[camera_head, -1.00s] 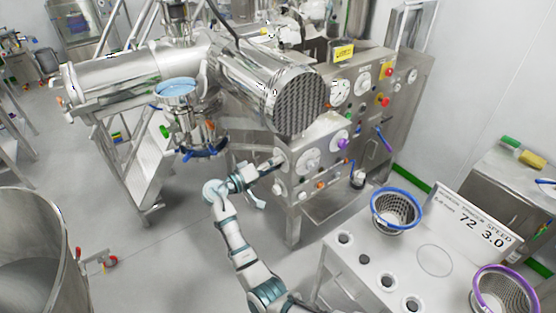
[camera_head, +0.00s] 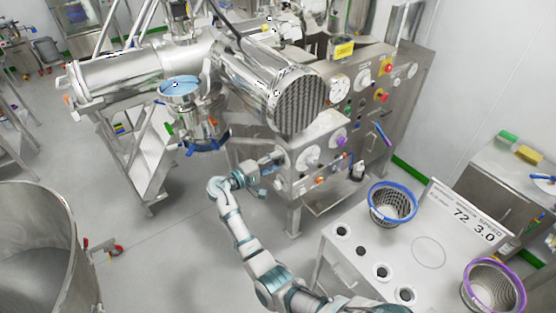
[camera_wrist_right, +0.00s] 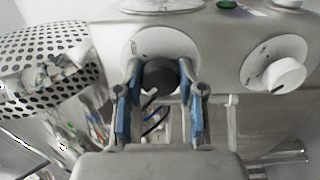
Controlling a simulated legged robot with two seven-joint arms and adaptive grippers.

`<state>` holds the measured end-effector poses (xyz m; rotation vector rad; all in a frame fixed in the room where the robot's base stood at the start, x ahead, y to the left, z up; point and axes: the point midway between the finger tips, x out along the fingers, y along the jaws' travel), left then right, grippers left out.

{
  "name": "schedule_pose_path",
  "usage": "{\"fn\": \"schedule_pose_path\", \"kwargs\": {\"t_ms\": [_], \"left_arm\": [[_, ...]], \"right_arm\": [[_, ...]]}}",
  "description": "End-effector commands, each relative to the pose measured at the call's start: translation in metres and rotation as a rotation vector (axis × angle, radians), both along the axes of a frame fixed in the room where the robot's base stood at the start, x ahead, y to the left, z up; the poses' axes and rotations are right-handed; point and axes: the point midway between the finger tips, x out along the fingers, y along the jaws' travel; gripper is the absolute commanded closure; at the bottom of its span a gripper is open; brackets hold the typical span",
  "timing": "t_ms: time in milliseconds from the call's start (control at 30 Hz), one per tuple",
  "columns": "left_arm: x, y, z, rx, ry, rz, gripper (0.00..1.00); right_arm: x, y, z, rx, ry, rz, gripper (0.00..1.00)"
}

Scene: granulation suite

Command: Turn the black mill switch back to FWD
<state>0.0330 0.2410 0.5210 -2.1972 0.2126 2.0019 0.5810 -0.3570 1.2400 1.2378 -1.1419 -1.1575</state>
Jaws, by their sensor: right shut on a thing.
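The black mill switch (camera_wrist_right: 160,76) is a round dark knob on a white round dial in the right wrist view, with a light mark at its lower left. My right gripper (camera_wrist_right: 160,100) has its two blue-padded fingers on either side of the knob, shut on it. In the head view my right gripper (camera_head: 278,168) reaches the left end of the grey control panel (camera_head: 318,172) and hides the black switch. The lettering on the dial is too small to read. My left gripper is not in view.
A white knob (camera_wrist_right: 285,75) sits right of the black one. A perforated drum (camera_head: 300,104) overhangs the panel. A table with a blue-rimmed basket (camera_head: 393,204), a purple-rimmed basket (camera_head: 493,288) and a sign (camera_head: 464,213) stands front right.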

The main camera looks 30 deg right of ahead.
Motion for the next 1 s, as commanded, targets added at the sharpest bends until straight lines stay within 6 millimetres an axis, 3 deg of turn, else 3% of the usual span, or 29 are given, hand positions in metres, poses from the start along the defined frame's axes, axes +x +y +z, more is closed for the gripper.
{"fn": "schedule_pose_path", "kwargs": {"t_ms": [267, 300, 400, 767, 867, 1000], "left_arm": [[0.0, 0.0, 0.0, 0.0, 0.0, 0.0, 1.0], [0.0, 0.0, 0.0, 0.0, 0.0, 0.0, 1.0], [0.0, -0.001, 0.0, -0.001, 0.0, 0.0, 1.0], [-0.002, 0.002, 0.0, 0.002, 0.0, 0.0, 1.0], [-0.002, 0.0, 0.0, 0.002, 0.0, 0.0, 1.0], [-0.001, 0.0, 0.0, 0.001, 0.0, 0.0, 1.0]], "right_arm": [[0.002, 0.004, -0.005, 0.006, 0.009, 0.01, 0.96], [0.001, 0.004, -0.005, 0.006, 0.009, 0.01, 0.57], [0.001, 0.003, -0.005, 0.006, 0.007, 0.008, 0.36], [-0.001, 0.001, -0.003, 0.007, 0.002, 0.003, 0.36], [-0.001, 0.012, -0.003, 0.007, 0.004, 0.004, 0.36], [-0.002, 0.043, -0.004, 0.007, 0.006, 0.006, 0.36]]}}
